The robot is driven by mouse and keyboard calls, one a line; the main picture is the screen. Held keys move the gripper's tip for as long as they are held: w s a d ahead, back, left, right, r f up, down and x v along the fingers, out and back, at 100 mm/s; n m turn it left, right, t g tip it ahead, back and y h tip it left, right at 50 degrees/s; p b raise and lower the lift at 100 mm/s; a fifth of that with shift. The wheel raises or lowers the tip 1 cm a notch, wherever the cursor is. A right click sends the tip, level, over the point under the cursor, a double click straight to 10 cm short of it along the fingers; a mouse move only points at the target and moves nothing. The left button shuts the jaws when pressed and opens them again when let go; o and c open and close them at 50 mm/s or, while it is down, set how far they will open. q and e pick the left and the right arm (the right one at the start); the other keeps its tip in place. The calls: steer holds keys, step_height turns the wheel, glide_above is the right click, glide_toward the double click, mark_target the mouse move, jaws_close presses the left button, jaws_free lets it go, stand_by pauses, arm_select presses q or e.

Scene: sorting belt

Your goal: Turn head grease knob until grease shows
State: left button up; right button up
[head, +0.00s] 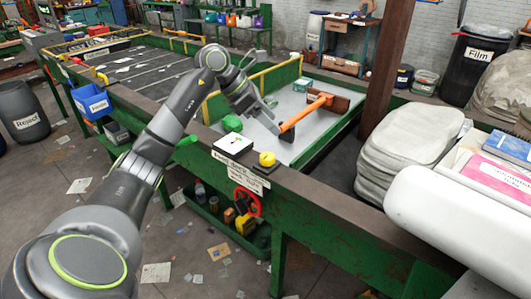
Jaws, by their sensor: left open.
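A yellow knob (267,159) stands on the green front rail, beside a white square plate (232,144) with a small dark mark on it. A pale label (240,170) hangs on the rail below them; its small print is hard to read. My left gripper (273,117) is open over the pale deck, behind and above the yellow knob and apart from it. An orange-handled tool (305,113) lies on the deck just right of the fingers; I cannot tell whether they touch it. I cannot make out any grease. My right gripper is not in view.
A green round knob (232,123) stands behind the white plate. A red handwheel (247,202) is below the rail. A blue bin (92,102) hangs at left. A brown post (387,70) and stacked pale sacks (405,145) stand at right. The deck's front part is clear.

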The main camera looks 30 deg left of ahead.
arm_select(q)
steer(key=s+a+r+g+y, duration=0.1)
steer(key=s+a+r+y, duration=0.15)
steer(key=a, duration=0.45)
steer(key=b, duration=0.4)
glide_toward(267, 155)
steer(key=shift+n+g+y, duration=0.3)
steer(key=shift+y, duration=0.15)
steer(key=p+x, duration=0.1)
steer(key=x, duration=0.2)
steer(key=p+x, duration=0.1)
steer(key=x, duration=0.4)
steer(key=shift+w+d+f+p, duration=0.25)
steer(key=shift+d+p, duration=0.15)
steer(key=shift+d, duration=0.1)
